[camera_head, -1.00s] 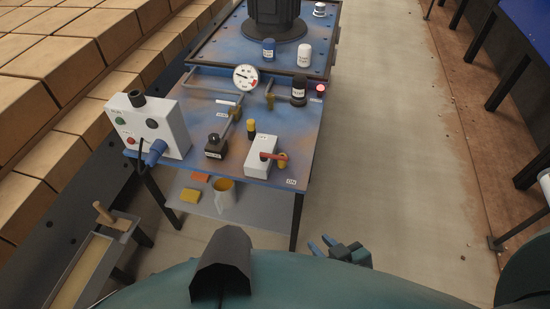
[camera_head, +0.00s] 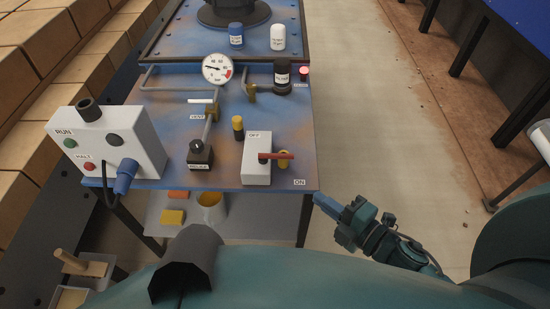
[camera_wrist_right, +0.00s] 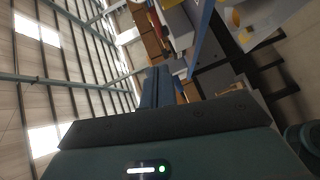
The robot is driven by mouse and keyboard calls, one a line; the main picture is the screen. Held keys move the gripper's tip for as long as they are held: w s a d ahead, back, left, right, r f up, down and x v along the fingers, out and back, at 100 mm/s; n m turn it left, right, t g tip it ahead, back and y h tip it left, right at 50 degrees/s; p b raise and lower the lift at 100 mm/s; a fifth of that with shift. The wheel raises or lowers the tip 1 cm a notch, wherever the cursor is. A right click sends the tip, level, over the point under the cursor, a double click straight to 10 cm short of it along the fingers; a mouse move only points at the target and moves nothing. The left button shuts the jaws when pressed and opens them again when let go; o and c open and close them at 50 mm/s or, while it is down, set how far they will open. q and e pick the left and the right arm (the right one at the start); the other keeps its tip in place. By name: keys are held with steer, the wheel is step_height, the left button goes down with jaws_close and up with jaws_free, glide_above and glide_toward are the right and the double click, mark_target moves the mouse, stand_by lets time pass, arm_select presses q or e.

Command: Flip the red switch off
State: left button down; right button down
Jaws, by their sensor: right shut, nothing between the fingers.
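The red switch (camera_head: 276,156) is a flat red lever on top of a white box (camera_head: 257,174) at the front right of the blue bench. The lever lies roughly level and points right. An OFF label is at the box's back edge and an ON label (camera_head: 299,182) is on the bench to its front right. My right gripper (camera_head: 326,204) is shut and empty, just off the bench's front right corner and apart from the lever. Its blue fingers show together in the right wrist view (camera_wrist_right: 157,88). My left gripper is out of view.
The bench (camera_head: 225,125) also carries a RUN/HALT box (camera_head: 110,142) with a blue plug, a dark valve knob (camera_head: 200,154), a gauge (camera_head: 217,69), pipes and a black cylinder (camera_head: 282,77). A mug (camera_head: 211,206) stands on the lower shelf. The floor right of the bench is clear.

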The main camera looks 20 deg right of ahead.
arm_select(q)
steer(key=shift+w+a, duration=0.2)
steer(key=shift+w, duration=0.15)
arm_select(e)
steer(key=shift+w+a+f+n, duration=0.1)
steer(key=shift+w+a+n, duration=0.1)
steer(key=shift+a+n, duration=0.1)
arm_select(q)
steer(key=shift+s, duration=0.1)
arm_select(e)
steer(key=shift+d, duration=0.1)
steer(key=shift+w, duration=0.1)
glide_toward(276, 158)
steer(key=x, duration=0.3)
steer(key=a+x, duration=0.1)
steer(key=shift+a, duration=0.15)
steer(key=shift+w+d+f, duration=0.15)
steer(key=shift+w+d, duration=0.05)
steer(key=shift+w, duration=0.55)
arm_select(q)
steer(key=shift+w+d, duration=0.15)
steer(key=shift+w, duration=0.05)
